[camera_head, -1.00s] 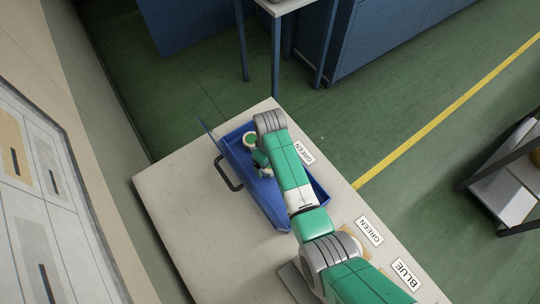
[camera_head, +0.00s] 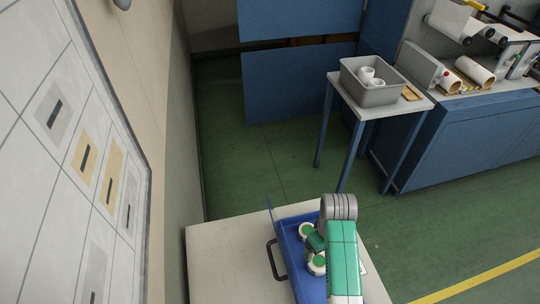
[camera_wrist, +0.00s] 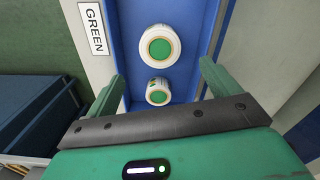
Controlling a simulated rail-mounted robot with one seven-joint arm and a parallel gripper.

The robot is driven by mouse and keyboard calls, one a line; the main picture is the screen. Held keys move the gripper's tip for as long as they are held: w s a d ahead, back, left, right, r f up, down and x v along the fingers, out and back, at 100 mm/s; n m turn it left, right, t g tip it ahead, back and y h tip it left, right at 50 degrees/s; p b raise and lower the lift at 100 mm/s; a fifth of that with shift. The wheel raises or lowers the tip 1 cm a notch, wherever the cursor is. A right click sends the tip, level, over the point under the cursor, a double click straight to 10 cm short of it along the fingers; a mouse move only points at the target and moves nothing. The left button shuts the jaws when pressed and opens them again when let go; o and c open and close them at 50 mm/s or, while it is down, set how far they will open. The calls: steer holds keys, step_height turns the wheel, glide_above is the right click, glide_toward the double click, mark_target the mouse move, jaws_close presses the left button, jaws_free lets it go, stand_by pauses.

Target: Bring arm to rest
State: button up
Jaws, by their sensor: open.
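My arm (camera_head: 342,250) reaches over a blue box (camera_head: 286,236) on a pale table in the head view. My gripper (camera_wrist: 162,70) shows in the wrist view with its two green fingers apart. Two white rolls with green ends, one farther (camera_wrist: 160,46) and one nearer (camera_wrist: 158,91), lie in the box between and beyond the fingers. The fingers do not appear closed on either.
The pale table (camera_head: 222,262) has clear room left of the box. A white GREEN label (camera_wrist: 94,29) lies beside the box. Beyond, a small stand (camera_head: 366,110) holds a grey bin (camera_head: 370,95) with white rolls. A blue-based machine (camera_head: 450,140) stands at right, a panelled wall at left.

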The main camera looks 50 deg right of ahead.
mark_target(319, 261)
step_height(319, 261, down, 10)
steer(key=shift+f+b, duration=0.1)
steer(key=shift+b, duration=0.95)
steer(key=shift+r+p, duration=0.35)
steer(key=shift+r, duration=0.65)
